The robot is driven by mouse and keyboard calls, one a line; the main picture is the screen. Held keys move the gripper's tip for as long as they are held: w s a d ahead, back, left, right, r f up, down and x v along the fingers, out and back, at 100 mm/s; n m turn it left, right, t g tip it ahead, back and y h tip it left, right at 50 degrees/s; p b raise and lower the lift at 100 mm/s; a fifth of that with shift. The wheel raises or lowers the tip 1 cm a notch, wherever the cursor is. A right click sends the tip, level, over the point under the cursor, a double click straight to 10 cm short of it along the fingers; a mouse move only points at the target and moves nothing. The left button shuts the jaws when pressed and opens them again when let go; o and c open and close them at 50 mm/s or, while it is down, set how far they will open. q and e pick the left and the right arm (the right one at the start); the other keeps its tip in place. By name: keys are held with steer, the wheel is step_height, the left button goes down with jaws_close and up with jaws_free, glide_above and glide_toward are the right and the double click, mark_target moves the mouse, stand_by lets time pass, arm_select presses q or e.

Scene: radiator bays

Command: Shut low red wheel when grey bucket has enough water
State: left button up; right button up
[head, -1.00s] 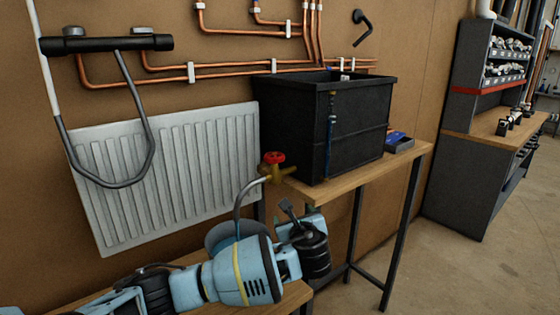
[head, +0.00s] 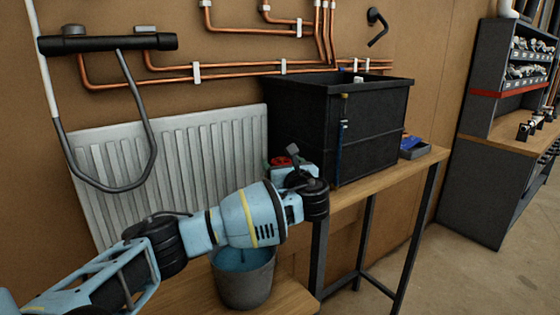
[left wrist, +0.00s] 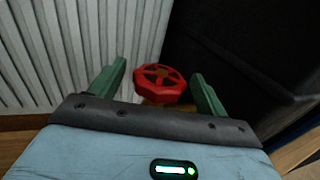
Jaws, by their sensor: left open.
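The red wheel (head: 280,161) is on a tap at the tank's lower left corner, partly hidden by my left gripper in the head view. In the left wrist view the red wheel (left wrist: 160,84) lies between the two green fingers. My left gripper (head: 287,167) is open around it, with a gap visible on both sides. It also shows in the left wrist view (left wrist: 159,72). The grey bucket (head: 246,288) stands upright on the low wooden bench, below my left arm. Bluish water shows inside it; its rim is partly covered by my arm. My right gripper is not in view.
A black tank (head: 372,125) stands on a wooden table (head: 425,160) to the right of the wheel. A white radiator (head: 190,140) and copper pipes (head: 230,72) are on the wall behind. A small tray (head: 413,150) sits at the table's right end.

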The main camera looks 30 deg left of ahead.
arm_select(q)
steer(key=shift+x, duration=1.4)
steer(key=c, duration=1)
